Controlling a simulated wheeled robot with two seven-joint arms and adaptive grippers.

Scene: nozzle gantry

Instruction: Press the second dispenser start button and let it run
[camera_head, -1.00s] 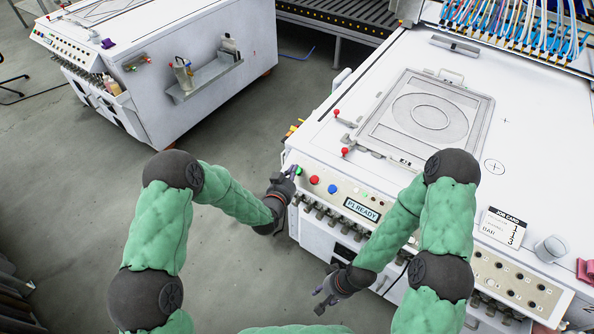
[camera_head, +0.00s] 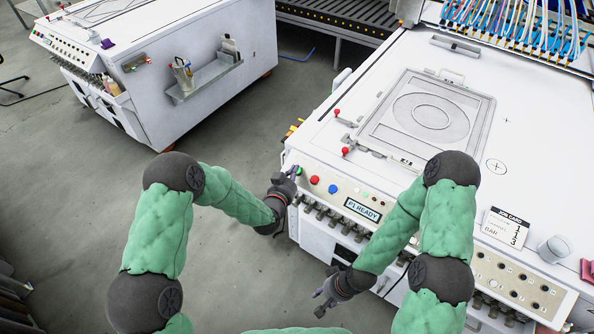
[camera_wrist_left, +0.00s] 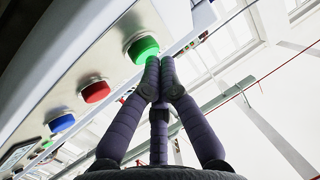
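The front panel of the near white machine (camera_head: 330,120) has a green button (camera_head: 299,171), a red button (camera_head: 314,180) and a blue button (camera_head: 333,189). Its display (camera_head: 362,210) reads "P1 READY". My left gripper (camera_head: 292,173) is at the green button, with its fingers together and nothing between them. In the left wrist view, the fingertips (camera_wrist_left: 158,75) overlap the lower right edge of the green button (camera_wrist_left: 142,48); I cannot tell whether they touch it. My right gripper (camera_head: 320,302) hangs low in front of the machine, fingers spread and empty.
Small red-topped levers (camera_head: 345,151) stand on the machine top near a framed round plate (camera_head: 430,115). A job card (camera_head: 505,228) and a cup (camera_head: 552,249) are at the right. Another white machine (camera_head: 160,60) stands at the back left, with open floor between.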

